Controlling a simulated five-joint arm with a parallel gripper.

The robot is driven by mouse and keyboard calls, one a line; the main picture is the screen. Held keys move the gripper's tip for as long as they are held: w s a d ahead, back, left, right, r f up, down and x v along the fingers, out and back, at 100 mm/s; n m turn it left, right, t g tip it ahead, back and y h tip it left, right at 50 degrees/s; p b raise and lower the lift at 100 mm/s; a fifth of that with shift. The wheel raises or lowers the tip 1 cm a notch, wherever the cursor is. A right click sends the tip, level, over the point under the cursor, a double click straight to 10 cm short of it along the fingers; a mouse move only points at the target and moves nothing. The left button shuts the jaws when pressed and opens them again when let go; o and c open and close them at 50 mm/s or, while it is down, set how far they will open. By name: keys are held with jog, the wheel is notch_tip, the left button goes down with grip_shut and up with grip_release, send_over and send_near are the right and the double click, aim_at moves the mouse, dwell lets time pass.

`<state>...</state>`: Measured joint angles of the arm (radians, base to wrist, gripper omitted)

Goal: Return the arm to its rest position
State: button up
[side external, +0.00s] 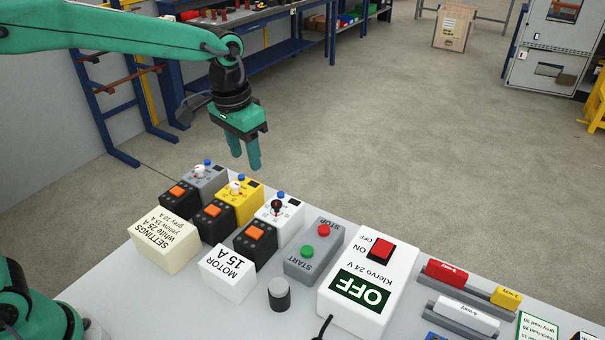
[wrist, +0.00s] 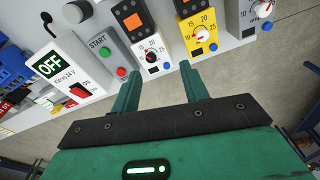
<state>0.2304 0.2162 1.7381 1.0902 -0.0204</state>
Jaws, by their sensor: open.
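My gripper (side external: 243,152) hangs at the end of my green arm, pointing down, above and behind the far edge of the table. Its two green fingers are apart with nothing between them. In the wrist view my gripper (wrist: 160,88) shows the fingers spread, with the white dial unit (wrist: 150,54) and the yellow dial unit (wrist: 199,36) beyond the tips. The fingers look clear of these units in the side view.
On the table (side external: 120,273) stand grey, yellow (side external: 241,203) and white (side external: 279,220) dial units, a START/STOP box (side external: 314,249) and a power supply (side external: 367,283) reading OFF. Label blocks stand in front.

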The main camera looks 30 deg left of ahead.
jog(key=s+a+r+n+t, duration=0.1)
jog(key=s+a, duration=0.4)
jog(key=s, duration=0.5)
jog(key=s+a+r+n+t, duration=0.1)
jog(key=s+a, duration=0.4)
jog(key=s, duration=0.6)
jog(key=shift+r+t, duration=0.65)
jog(key=shift+t, duration=0.55)
